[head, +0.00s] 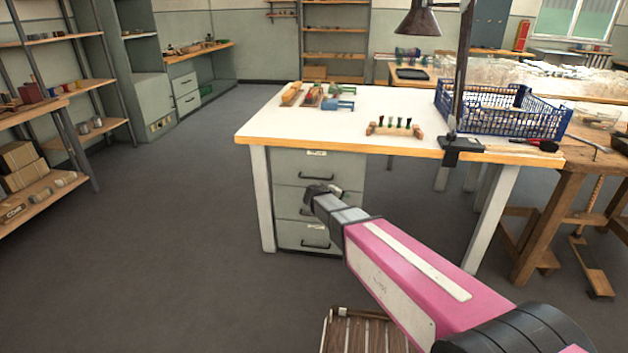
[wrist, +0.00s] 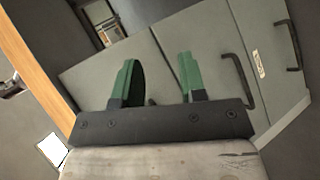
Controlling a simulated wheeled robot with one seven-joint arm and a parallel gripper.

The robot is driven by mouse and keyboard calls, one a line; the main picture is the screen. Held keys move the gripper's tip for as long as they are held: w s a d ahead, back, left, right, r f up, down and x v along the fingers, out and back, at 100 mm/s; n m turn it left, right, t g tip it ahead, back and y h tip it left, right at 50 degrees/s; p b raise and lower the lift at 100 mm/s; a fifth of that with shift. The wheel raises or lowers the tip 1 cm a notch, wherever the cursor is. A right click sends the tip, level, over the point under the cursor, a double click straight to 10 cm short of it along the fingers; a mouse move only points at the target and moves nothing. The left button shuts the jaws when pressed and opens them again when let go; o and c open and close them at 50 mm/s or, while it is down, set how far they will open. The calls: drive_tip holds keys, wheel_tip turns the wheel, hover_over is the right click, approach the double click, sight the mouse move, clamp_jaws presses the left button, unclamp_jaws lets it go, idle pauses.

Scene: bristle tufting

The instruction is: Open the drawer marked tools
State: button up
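A grey-green drawer unit (head: 284,200) stands under the left part of the white workbench (head: 395,102). Its stacked drawers have dark bar handles, such as the top handle (head: 316,177) and the bottom handle (head: 315,245). Small pale labels show, one on the top drawer (head: 316,153); their words are too small to read. My gripper (head: 322,190) is in front of the drawers, partly covering the middle one. In the wrist view its green fingers (wrist: 157,82) are apart, with nothing clearly between them. One drawer handle (wrist: 238,80) shows right of the fingers. All drawers look shut.
A blue crate (head: 500,112), a lamp post and small wooden pieces (head: 395,129) are on the workbench. A slatted wooden thing (head: 365,333) is on the floor nearby. Shelves (head: 50,90) stand at left. The floor left of the workbench is clear.

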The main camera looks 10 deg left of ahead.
sight(314, 178)
drive_tip(key=w+a+r+n+t+y, duration=0.1)
drive_tip(key=w+a+r+n+t, duration=0.15)
drive_tip(key=a, duration=0.65)
drive_tip(key=w+a+r+n+t+y, duration=0.1)
drive_tip(key=a+n+t, duration=0.15)
drive_tip(key=a, duration=0.65)
drive_tip(key=x, duration=1.1)
drive_tip(key=shift+s+d, duration=0.1)
drive_tip(key=shift+d, duration=0.05)
clamp_jaws()
